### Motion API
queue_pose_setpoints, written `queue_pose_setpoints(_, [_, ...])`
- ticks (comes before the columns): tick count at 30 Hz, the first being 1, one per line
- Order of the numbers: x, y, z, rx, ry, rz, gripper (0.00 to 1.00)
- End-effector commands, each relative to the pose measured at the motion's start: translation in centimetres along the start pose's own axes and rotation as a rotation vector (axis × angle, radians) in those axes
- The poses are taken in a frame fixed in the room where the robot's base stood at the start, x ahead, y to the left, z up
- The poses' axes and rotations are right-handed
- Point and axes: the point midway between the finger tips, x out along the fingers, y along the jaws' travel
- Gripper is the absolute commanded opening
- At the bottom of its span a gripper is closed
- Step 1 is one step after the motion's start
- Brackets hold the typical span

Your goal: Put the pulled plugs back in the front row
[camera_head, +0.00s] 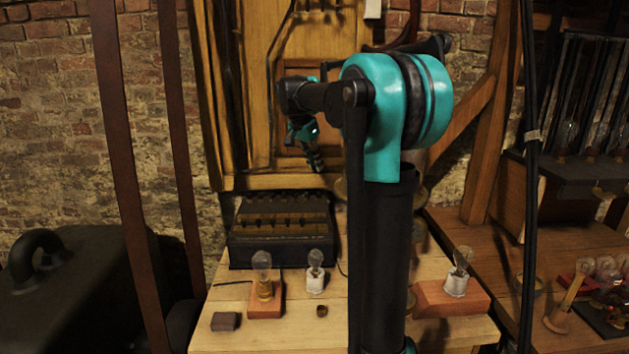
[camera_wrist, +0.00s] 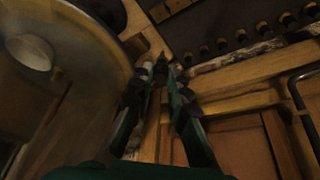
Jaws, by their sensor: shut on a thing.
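A dark plug box (camera_head: 283,252) with rows of small plugs along its top stands at the back of the wooden table. My gripper (camera_head: 316,165) is above and behind the box's right part, pointing down. In the wrist view my gripper (camera_wrist: 161,74) is shut on a small dark thing (camera_wrist: 161,71), likely a plug; its shape is too dim to make out. A row of several plug knobs (camera_wrist: 241,36) shows along the box at upper right, apart from my fingertips. I cannot tell from the head view which holes in the front row are empty.
Bulbs on a wooden block (camera_head: 266,303), a white holder (camera_head: 315,281) and a red-brown block (camera_head: 450,298) stand in front. A small dark block (camera_head: 225,321) lies front left. A large round brass-coloured disc (camera_wrist: 85,70) is close at left in the wrist view.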

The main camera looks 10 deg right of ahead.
Motion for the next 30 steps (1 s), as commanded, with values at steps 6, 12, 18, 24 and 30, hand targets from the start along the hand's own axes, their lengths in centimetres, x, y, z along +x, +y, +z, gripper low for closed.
queue_pose_setpoints(6, [-2.9,0.0,-1.2,0.000,0.000,0.000,0.00])
queue_pose_setpoints(12, [-4.0,0.0,-1.6,0.000,0.000,0.000,0.00])
queue_pose_setpoints(18, [-2.3,0.8,0.2,-0.002,0.000,-0.001,0.00])
queue_pose_setpoints(24, [1.2,2.6,3.6,-0.001,0.000,-0.001,0.00])
queue_pose_setpoints(30, [3.9,4.4,6.5,-0.001,0.000,-0.001,0.00])
